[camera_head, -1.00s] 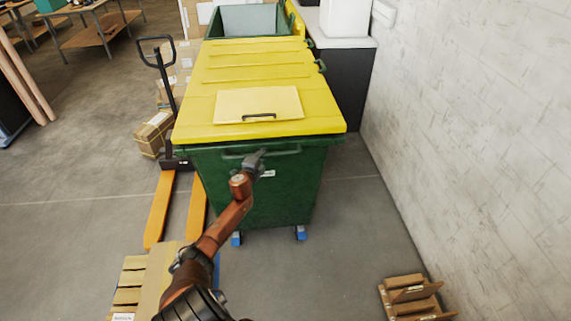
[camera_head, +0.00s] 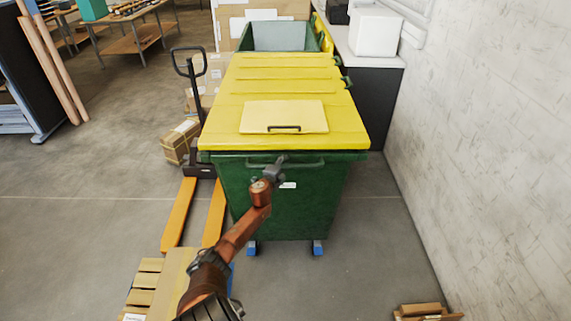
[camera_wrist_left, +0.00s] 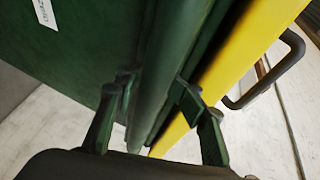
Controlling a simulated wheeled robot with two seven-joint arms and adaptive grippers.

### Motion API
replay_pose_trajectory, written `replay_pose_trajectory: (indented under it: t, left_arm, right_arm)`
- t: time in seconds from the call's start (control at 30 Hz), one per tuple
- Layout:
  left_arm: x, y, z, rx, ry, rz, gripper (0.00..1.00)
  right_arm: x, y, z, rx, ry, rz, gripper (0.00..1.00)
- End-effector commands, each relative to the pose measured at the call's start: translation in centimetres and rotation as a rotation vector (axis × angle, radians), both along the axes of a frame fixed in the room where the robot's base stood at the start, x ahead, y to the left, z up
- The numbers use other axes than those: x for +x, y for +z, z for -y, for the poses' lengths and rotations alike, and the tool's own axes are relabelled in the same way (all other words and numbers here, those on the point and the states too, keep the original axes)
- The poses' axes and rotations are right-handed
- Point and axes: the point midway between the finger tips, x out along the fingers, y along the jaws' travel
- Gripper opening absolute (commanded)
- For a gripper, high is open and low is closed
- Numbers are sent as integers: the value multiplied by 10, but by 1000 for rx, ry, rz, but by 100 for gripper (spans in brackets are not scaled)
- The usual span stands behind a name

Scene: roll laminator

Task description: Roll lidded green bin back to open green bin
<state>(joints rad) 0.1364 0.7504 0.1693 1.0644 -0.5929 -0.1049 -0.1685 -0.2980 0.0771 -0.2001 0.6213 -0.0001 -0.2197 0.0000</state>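The lidded green bin (camera_head: 320,200) has a closed yellow lid (camera_head: 350,130) and stands on casters with blue parts. A green handle bar (camera_head: 308,164) runs across its near face. The open green bin (camera_head: 280,37) stands directly behind it, mostly hidden, with its grey inside showing. My left gripper (camera_head: 278,168) is at the middle of the handle bar. In the left wrist view its fingers (camera_wrist_left: 155,100) lie on both sides of the bar (camera_wrist_left: 165,60) and appear closed on it. My right gripper is in neither view.
A pallet jack with orange forks (camera_head: 180,213) stands close left of the bin. The white wall (camera_head: 480,150) and a dark cabinet (camera_head: 378,105) are on the right.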

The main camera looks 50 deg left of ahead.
Motion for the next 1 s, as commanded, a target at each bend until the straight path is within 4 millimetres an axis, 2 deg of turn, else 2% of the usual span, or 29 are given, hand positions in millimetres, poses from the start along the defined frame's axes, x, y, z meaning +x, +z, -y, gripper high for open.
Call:
replay_pose_trajectory:
  t: [0.2, 0.3, 0.47, 1.0]
  left_arm:
    - [1, -3, 2, -2, -2, -2, 36]
    - [0, -3, 3, -2, -3, -3, 36]
    - [-10, -3, 5, -1, -1, -5, 36]
    - [-87, 14, 51, -3, -2, -4, 36]
  right_arm:
    - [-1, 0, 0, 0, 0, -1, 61]
    - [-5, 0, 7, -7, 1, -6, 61]
    - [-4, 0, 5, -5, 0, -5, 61]
    - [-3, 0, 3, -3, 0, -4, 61]
